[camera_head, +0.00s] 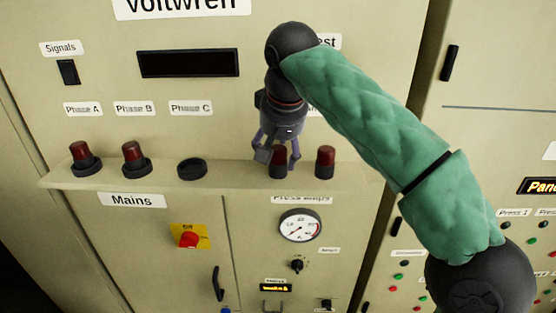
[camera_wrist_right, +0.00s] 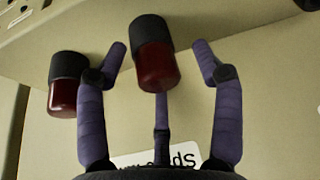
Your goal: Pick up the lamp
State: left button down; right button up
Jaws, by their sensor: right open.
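A red-capped lamp with a dark base (camera_head: 278,171) stands on the ledge of the cabinet, directly below my right gripper (camera_head: 281,154). In the right wrist view this lamp (camera_wrist_right: 156,66) sits between the spread fingers of the gripper (camera_wrist_right: 159,50), with a gap on both sides. The gripper is open and holds nothing. A second similar lamp (camera_head: 325,162) stands just to the right on the ledge; it shows at the left in the wrist view (camera_wrist_right: 63,98), outside the fingers. My left gripper is not in view.
Two red lamps sit in the Phase A (camera_head: 82,152) and Phase B (camera_head: 133,153) sockets. The Phase C socket (camera_head: 192,169) is empty. The ledge (camera_head: 230,172) juts out from the cabinet, with a rotary switch (camera_head: 188,238) and a gauge (camera_head: 300,226) below.

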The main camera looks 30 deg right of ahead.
jog(key=c, duration=1.1)
jog(key=shift+s+r, duration=0.1)
jog(key=shift+c, duration=0.2)
